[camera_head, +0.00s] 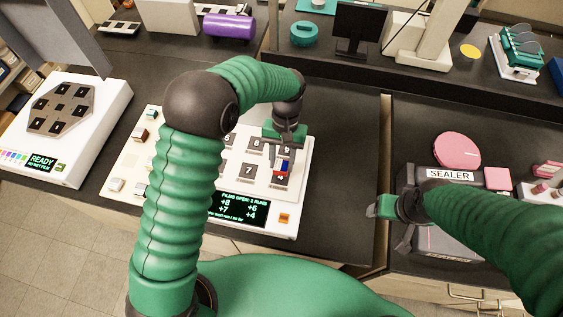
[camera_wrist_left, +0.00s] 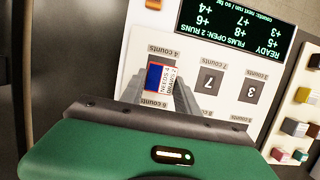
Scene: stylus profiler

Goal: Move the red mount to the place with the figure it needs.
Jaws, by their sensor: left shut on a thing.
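My left gripper (camera_head: 284,150) is shut on the red mount (camera_head: 284,166) over the white profiler panel (camera_head: 303,178). In the left wrist view the red mount (camera_wrist_left: 155,78) has a red rim, a blue window and a white label with small print, of which "NEEDS" and "COUNTS" seem readable. It sits between the fingertips (camera_wrist_left: 160,88) and overlaps the place marked "4 counts" (camera_wrist_left: 163,52); I cannot tell whether it touches it. The 7 place (camera_wrist_left: 210,80) and 3 place (camera_wrist_left: 251,92) are beside it. My right gripper (camera_head: 388,215) hangs by the sealer; its finger gap is unclear.
The panel's display (camera_wrist_left: 238,30) reads "READY" and "FILMS OPEN: 2 RUNS". Several small coloured blocks (camera_wrist_left: 293,127) stand along the panel's other side. The sealer (camera_head: 450,175) is at right, and a white instrument with a dark plate (camera_head: 60,108) at left. Dark bench right of the panel is clear.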

